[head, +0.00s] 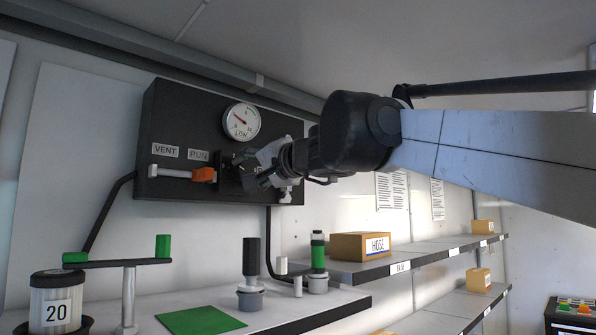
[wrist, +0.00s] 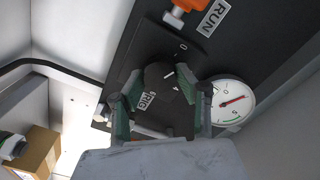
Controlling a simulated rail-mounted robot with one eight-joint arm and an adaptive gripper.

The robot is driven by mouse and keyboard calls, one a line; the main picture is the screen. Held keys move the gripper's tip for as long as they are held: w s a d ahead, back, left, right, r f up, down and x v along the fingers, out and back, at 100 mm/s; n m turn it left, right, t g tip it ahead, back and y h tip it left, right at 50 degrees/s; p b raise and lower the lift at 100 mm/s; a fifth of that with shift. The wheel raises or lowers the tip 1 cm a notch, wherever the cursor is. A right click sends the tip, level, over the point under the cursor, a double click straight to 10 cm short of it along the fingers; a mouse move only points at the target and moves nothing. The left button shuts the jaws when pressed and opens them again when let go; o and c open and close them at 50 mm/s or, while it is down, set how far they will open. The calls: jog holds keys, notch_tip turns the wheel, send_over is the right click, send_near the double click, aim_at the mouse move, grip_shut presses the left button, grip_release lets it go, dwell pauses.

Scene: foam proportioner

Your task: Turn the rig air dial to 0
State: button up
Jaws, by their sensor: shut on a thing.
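The rig air dial (wrist: 160,76) is a dark round knob on a black panel, seen in the wrist view. A white mark shows on its face, pointing towards the upper right part of the scale. A "0" is printed on the plate above it, and a "RIG" label is partly visible below. My gripper (wrist: 164,94) has one finger on each side of the dial and is shut on it. In the head view my gripper (head: 262,166) is at the panel's lower right and hides most of the dial.
The black panel (head: 180,120) also carries a round gauge (head: 241,121) marked LOW with a red needle, and VENT and RUN labels. An orange-ended lever (head: 203,174) sits close left of my gripper. Below are a bench with a green mat (head: 201,320) and shelves with boxes (head: 360,246).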

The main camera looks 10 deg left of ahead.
jog(key=shift+n, duration=1)
jog(key=o, duration=1.2)
jog(key=shift+c, duration=0.2)
jog(key=v, duration=1.2)
